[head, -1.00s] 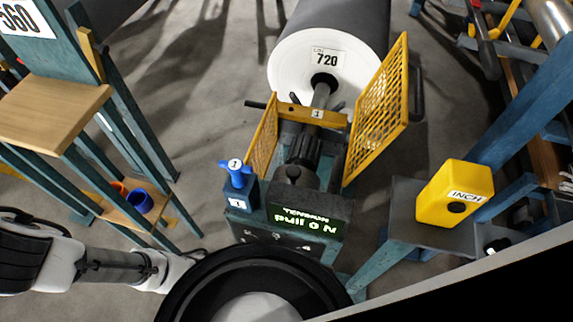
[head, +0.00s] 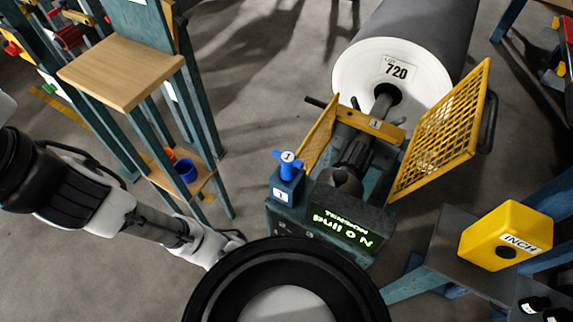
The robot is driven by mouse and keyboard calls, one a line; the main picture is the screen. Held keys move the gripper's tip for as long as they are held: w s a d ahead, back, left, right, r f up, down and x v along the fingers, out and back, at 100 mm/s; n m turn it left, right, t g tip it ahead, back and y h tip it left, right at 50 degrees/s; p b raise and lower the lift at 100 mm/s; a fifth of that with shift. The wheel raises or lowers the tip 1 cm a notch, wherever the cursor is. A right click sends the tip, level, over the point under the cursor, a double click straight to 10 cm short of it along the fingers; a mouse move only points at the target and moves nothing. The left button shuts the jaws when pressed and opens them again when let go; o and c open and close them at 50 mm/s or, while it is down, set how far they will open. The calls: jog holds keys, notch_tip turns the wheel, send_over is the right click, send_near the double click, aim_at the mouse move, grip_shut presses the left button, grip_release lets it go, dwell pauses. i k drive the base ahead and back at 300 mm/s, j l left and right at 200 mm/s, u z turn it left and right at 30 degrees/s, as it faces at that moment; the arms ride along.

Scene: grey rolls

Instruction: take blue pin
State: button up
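The blue pin (head: 287,165) has a T-shaped handle and a round white tag marked 1. It stands upright in a dark blue block (head: 286,187) labelled 1, at the left front corner of the roll stand. My arm comes in from the left in the head view. Its end points toward the lower middle, left of and below the pin, and the fingers of my gripper are hidden behind the round black part of my own body. I cannot see whether it is open or holds anything.
A tension box (head: 345,225) reading "pull 0 N" sits right of the pin. Yellow mesh guards (head: 440,130) flank the shaft of a grey roll (head: 425,50). A wooden-topped stand (head: 122,72) with a blue cup (head: 186,170) is left. A yellow INCH box (head: 505,236) is right.

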aim_at(288, 160)
jog(key=k+j+z, duration=0.2)
jog(key=k+j, duration=0.15)
jog(key=k+j+z, duration=0.2)
jog(key=k, duration=0.3)
jog(key=i, duration=0.5)
